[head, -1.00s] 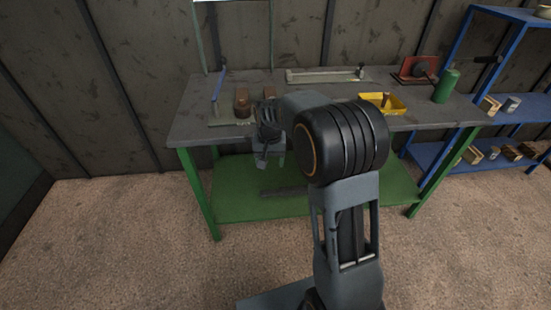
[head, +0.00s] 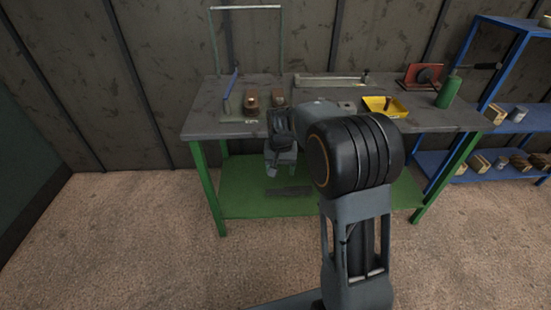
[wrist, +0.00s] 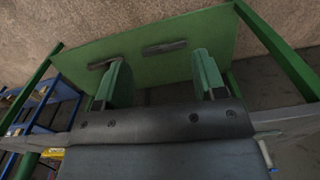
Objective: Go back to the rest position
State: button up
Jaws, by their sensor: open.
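My gripper (head: 281,166) hangs in front of the workbench's front edge, below the level of its top, in the head view. In the wrist view its two green-tinted fingers (wrist: 163,92) stand apart with nothing between them. The workbench (head: 200,122) has a dark top, green legs and a green lower shelf (head: 240,203). The lower shelf also shows beyond the fingers in the wrist view (wrist: 205,38). My arm hides part of the bench's middle and right front.
Brown blocks (head: 252,99), a yellow tray (head: 384,114), a green cylinder (head: 448,92) and a red object (head: 412,77) stand on the bench. Dark flat bars (head: 289,191) lie on the lower shelf. A blue rack (head: 490,115) stands right. Floor (head: 130,235) at front left is clear.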

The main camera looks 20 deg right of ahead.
jog(key=s+r+n+t+p, duration=0.1)
jog(key=s+r+p, duration=0.3)
jog(key=s+r, duration=0.3)
jog(key=s+r+n+t+p, duration=0.2)
jog(key=s+r, duration=0.5)
jog(key=s, duration=0.6)
jog(key=shift+s+r+t+p, duration=0.2)
jog(key=shift+r+t+p, duration=0.15)
jog(key=shift+p, duration=0.5)
jog(key=shift+a, duration=0.1)
